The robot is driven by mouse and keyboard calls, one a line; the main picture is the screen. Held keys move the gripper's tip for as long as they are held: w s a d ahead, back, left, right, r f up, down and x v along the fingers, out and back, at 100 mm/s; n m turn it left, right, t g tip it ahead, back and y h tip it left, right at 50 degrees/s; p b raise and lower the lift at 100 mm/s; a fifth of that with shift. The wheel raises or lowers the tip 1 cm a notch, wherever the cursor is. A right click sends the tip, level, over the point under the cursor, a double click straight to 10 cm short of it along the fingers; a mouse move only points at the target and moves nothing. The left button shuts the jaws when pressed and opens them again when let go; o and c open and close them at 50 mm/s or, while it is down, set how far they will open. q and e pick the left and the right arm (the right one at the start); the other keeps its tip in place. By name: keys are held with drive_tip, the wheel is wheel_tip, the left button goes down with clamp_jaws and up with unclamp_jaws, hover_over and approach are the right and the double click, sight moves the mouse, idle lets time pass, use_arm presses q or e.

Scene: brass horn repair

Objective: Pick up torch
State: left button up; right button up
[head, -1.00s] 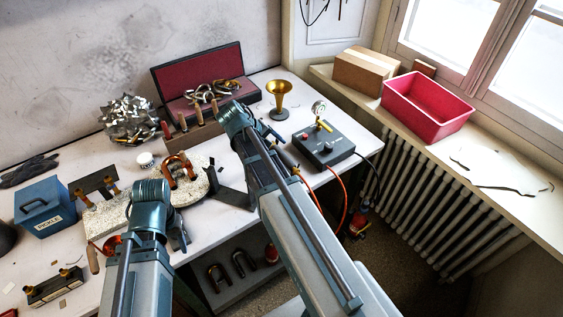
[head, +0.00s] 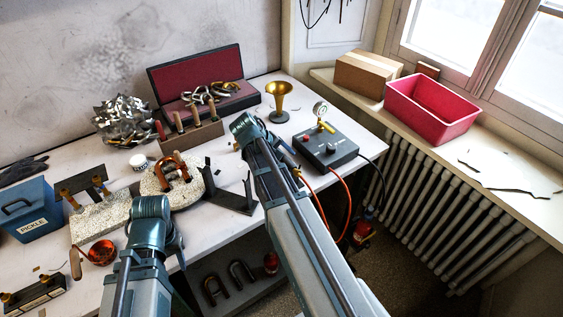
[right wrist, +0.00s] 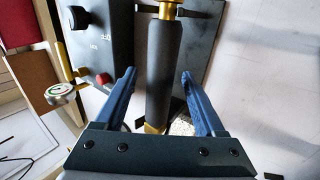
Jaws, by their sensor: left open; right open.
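The torch (right wrist: 160,75) shows in the right wrist view as a dark grey cylindrical handle with brass at both ends. My right gripper (right wrist: 158,76) is open, with one blue finger on each side of the handle and visible gaps between. In the head view my right wrist and arm hide most of the torch. The forked black stand (head: 232,190) shows just left of that arm. My left gripper (head: 172,248) is at the lower left, over the bench's front edge, with its fingers largely hidden.
The black control box (head: 325,148) with a gauge stands right of my right arm, also in the right wrist view (right wrist: 95,40). Orange hoses (head: 345,205) hang off the bench edge. A brass horn bell (head: 279,97) stands behind. A round pale block (head: 160,182) lies left.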

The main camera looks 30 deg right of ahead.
clamp_jaws()
idle(0.3)
drive_tip(key=shift+r, duration=0.1)
